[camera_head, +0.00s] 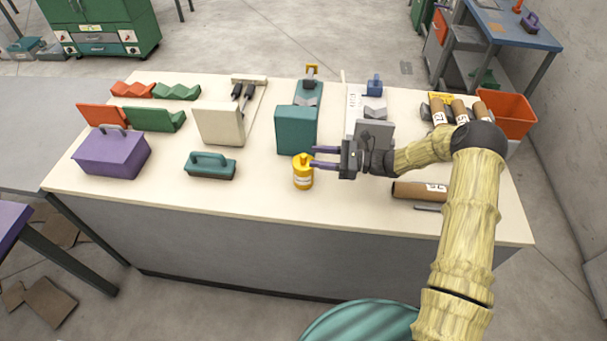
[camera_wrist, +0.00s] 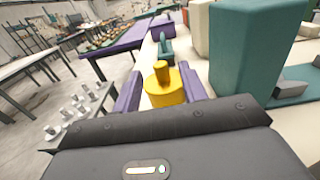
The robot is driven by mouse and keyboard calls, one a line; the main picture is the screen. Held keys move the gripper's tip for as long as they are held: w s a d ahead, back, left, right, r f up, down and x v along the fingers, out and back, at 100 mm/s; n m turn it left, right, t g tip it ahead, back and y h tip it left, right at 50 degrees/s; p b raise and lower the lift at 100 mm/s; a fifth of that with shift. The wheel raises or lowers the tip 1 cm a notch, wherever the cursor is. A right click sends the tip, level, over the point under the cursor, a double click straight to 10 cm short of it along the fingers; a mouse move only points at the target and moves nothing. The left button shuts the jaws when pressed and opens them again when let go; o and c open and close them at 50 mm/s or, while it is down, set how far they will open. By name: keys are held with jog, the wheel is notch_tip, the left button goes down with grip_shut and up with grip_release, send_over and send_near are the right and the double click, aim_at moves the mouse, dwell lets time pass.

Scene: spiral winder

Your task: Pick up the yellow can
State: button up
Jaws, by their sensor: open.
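The fingers are open, and I see no clear contact with the can. The can's lower part is hidden in the wrist view.
A teal block (camera_head: 296,130) stands just behind the can. A teal brush (camera_head: 210,165) and a purple box (camera_head: 112,152) lie to the left.

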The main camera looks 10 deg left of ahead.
aim_at(303, 155)
jog(key=a+p, duration=0.2)
jog(key=a, duration=0.3)
jog(key=shift+s+f, duration=0.1)
dwell(0.3)
grip_shut()
